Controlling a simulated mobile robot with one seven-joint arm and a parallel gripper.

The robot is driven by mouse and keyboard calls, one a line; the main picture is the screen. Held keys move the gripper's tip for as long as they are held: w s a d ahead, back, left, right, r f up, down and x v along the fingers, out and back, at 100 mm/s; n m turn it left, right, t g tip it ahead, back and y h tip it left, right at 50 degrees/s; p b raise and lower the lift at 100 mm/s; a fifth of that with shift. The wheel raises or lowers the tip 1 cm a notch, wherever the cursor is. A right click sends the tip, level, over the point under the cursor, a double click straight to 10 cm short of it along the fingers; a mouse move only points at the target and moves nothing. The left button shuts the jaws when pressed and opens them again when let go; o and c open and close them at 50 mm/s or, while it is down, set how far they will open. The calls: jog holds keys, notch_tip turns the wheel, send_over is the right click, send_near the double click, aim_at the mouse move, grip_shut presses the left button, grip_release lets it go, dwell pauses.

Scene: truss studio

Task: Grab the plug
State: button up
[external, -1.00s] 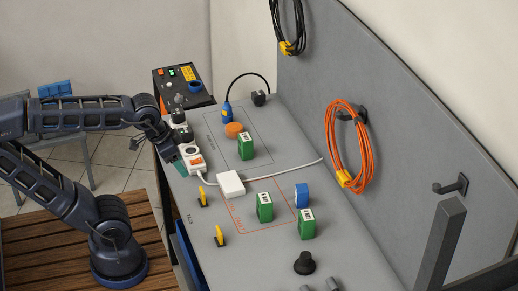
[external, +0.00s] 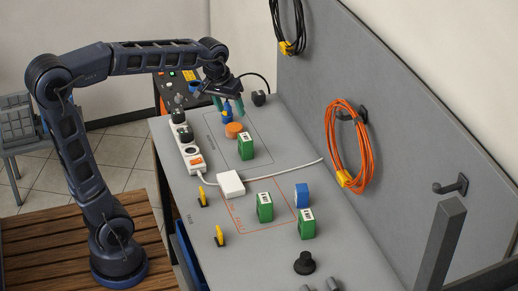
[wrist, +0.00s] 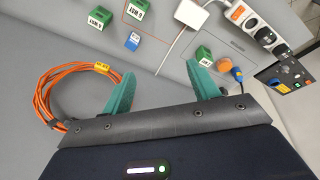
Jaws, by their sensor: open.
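A blue plug (external: 227,114) with a black cable stands near the far end of the grey bench, beside an orange disc (external: 234,130). In the wrist view the blue plug (wrist: 237,74) lies to the right of the right finger, outside the jaws. My gripper (external: 228,102) is open and empty, with teal fingers, and appears above the plug in the external view; the height gap is hard to judge. Both spread fingers of my gripper (wrist: 163,75) show in the wrist view. Black plugs (external: 180,117) also sit in the white power strip (external: 196,160) on the left edge.
A control box (external: 170,80) stands past the bench's far end. Green blocks (external: 246,147), a blue block (external: 302,195), a white box (external: 231,184) and yellow pieces (external: 220,236) stand on the bench. An orange cable coil (external: 331,145) hangs on the grey panel to the right.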

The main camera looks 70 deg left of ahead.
jog(key=w+a+f+n, duration=0.35)
jog(key=w+a, duration=0.55)
jog(key=a, duration=0.3)
jog(key=n+g, duration=0.3)
jog(key=n, duration=0.8)
send_over(227, 102)
jog(key=f, duration=2)
jog(key=shift+w+d, duration=0.2)
jog(key=shift+w, duration=0.15)
jog(key=shift+s+a+f, duration=0.1)
jog(key=shift+a+f, duration=0.2)
jog(key=shift+f, duration=0.1)
notch_tip(227, 102, down, 5)
jog(key=shift+r, duration=0.1)
jog(key=shift+s+d+f, duration=0.1)
jog(key=shift+s+f, duration=0.05)
jog(key=shift+f, duration=1.25)
jog(key=shift+s+f, duration=0.15)
jog(key=shift+f, duration=1.2)
jog(key=c, duration=1.1)
jog(key=shift+c, duration=0.2)
